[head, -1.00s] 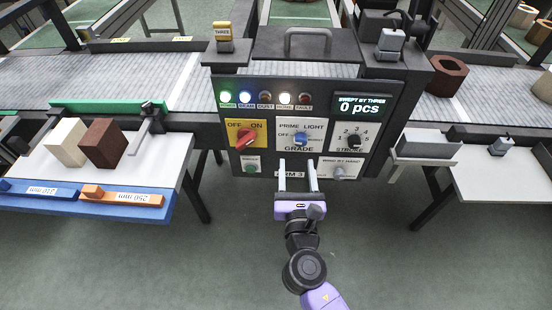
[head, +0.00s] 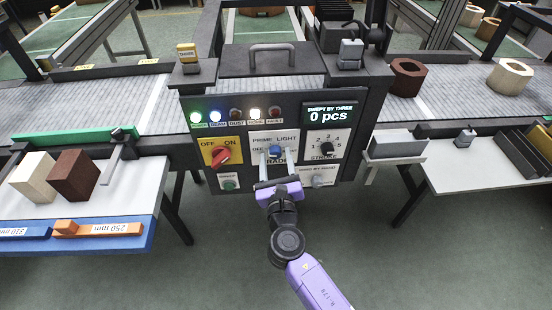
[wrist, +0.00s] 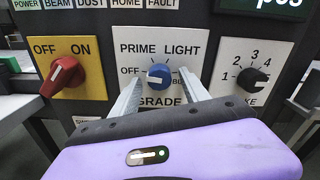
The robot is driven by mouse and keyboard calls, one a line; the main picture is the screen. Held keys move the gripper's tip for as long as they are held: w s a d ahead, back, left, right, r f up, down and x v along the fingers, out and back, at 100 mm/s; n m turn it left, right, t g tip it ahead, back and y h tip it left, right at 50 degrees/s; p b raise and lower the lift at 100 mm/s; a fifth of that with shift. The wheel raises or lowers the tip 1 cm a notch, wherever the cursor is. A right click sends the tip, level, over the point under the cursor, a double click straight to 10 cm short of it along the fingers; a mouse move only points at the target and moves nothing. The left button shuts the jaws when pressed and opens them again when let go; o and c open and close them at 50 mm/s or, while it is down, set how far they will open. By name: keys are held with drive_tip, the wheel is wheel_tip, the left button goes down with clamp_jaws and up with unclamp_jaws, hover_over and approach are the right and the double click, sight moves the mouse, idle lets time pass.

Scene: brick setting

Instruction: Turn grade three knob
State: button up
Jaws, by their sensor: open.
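The blue grade knob (head: 275,152) sits on a white plate in the middle of the dark control panel (head: 190,178). In the wrist view the knob (wrist: 159,75) is under the words PRIME and LIGHT, with OFF to its left and GRADE below. Its exact pointing is hard to tell. My gripper (head: 277,156) is open in front of this plate. In the wrist view its two fingertips (wrist: 160,83) lie left and right of the knob, with visible gaps. Whether they reach its depth I cannot tell. The right finger covers part of the lettering.
A red OFF/ON knob (wrist: 63,76) is left of the grade knob, and a black stroke knob (wrist: 254,80) is right of it. A display (head: 328,112) reads 0 pcs. Below are a green button (head: 229,184) and a grey knob (head: 318,181). White tables flank the panel.

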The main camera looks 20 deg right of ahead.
clamp_jaws()
